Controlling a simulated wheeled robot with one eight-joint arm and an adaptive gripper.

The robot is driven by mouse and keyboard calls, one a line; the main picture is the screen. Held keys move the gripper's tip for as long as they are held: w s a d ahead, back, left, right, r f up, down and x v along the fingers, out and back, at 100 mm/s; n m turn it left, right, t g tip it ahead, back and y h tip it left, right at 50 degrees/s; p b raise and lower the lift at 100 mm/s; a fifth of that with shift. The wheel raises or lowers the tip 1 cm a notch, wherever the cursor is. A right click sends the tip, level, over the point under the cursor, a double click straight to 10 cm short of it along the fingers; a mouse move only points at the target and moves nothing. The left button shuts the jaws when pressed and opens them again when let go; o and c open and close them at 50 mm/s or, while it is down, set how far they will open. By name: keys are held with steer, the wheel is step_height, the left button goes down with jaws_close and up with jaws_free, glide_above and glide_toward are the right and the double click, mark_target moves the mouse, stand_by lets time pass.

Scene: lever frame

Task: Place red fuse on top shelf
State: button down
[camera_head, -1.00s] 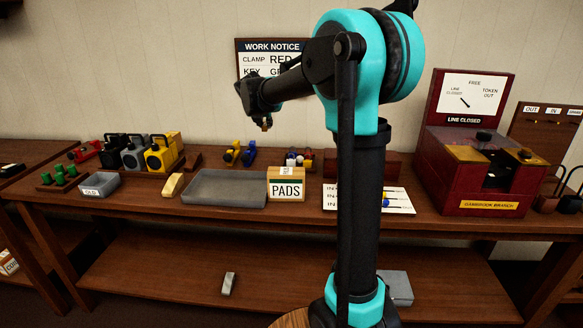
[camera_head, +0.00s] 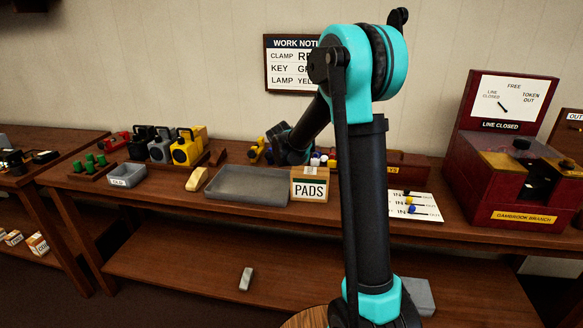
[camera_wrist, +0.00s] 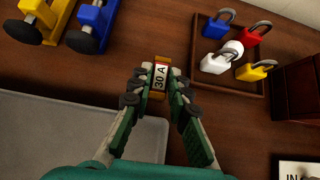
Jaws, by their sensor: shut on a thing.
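My gripper (camera_wrist: 158,92) is shut on a small fuse (camera_wrist: 160,78) in the wrist view. The fuse is between the two fingertips, over the brown wooden bench top. The bench has a top board (camera_head: 225,160) and a lower shelf (camera_head: 190,265).
A grey tray (camera_head: 250,200) and a PADS box (camera_head: 309,184) stand on the bench. Padlocks lie in a wooden tray (camera_wrist: 198,68), close to the right of my gripper. Blue (camera_wrist: 92,22) and yellow clamp-like tools are at upper left. A dark red cabinet (camera_head: 520,180) stands at right.

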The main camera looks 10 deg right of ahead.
steer(key=shift+f, duration=2)
steer(key=c, duration=1.4)
jaws_free()
steer(key=shift+f, duration=0.1)
steer(key=shift+c, duration=0.2)
